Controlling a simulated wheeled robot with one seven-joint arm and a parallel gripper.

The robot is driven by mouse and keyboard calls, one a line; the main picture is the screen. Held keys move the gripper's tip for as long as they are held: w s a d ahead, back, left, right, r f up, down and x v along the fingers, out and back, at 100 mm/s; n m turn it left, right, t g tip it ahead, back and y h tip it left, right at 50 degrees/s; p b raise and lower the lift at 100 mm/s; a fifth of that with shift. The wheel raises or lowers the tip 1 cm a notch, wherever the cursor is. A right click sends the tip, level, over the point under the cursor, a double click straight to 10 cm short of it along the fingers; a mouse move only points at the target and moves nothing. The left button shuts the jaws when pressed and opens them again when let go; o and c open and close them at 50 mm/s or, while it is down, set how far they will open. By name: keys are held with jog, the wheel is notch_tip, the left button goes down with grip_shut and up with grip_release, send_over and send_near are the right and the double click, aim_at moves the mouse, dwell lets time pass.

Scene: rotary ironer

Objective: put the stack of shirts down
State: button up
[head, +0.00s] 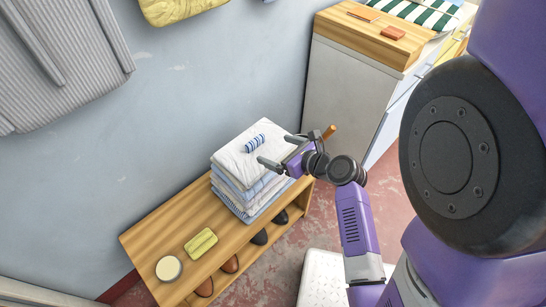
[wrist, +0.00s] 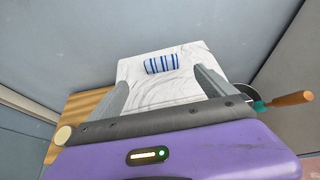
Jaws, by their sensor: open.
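The stack of folded shirts (head: 245,185), white on top with blue and white layers below, sits on the right part of a wooden bench. A small rolled blue-and-white striped cloth (head: 256,142) lies on top of it. In the wrist view the white top of the stack (wrist: 176,88) and the striped roll (wrist: 160,64) show beyond my fingers. My gripper (head: 277,150) is open at the stack's right side, its fingers spread over or beside the top. In the wrist view my gripper (wrist: 163,88) holds nothing between its fingers. I cannot tell whether the fingers touch the shirts.
The wooden bench (head: 150,237) also holds a yellow-green folded cloth (head: 201,243) and a round pale-topped tin (head: 169,268). Shoes (head: 231,264) stand on its lower shelf. An orange-handled tool (wrist: 292,98) is right of the stack. A wood-topped cabinet (head: 350,85) stands behind right.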

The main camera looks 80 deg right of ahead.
jog(key=a+f+n+y, duration=0.1)
jog(key=a+n, duration=1.5)
jog(key=a, duration=0.2)
jog(key=s+a+r+n+t+y, duration=0.2)
jog(key=a+r+n, duration=0.5)
jog(key=n, duration=0.6)
jog(key=s+a+r+n+t+y, duration=0.2)
jog(key=s+a+r+n, duration=0.3)
jog(key=n, duration=0.8)
jog(key=a+r+y, duration=0.1)
jog(key=a, duration=0.1)
jog(key=shift+a+r+y, duration=0.4)
jog(key=shift+s, duration=0.1)
